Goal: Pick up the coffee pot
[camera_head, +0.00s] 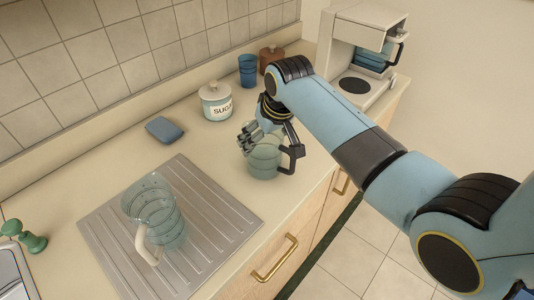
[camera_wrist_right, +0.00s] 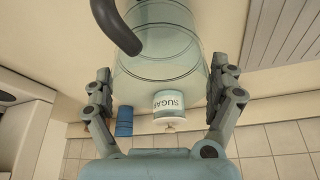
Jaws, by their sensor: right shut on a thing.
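The coffee pot (camera_head: 264,160) is clear greenish glass with a dark handle on its right side. It is upright at the counter's front part, right of the metal draining board; I cannot tell whether its base touches the counter. My right gripper (camera_head: 262,132) reaches it from above and is shut on it. In the right wrist view the glass pot (camera_wrist_right: 158,65) fills the space between the two fingers (camera_wrist_right: 162,85), and its dark handle curves in from the top. Fingers hide part of the pot in the head view. My left gripper is not in view.
A glass pitcher (camera_head: 158,210) stands on the ridged draining board (camera_head: 215,225). Behind the pot are a sugar jar (camera_head: 215,101), a blue cup (camera_head: 248,70) and a brown-lidded jar (camera_head: 270,56). A blue sponge (camera_head: 165,130) lies left; a coffee machine (camera_head: 365,50) stands right.

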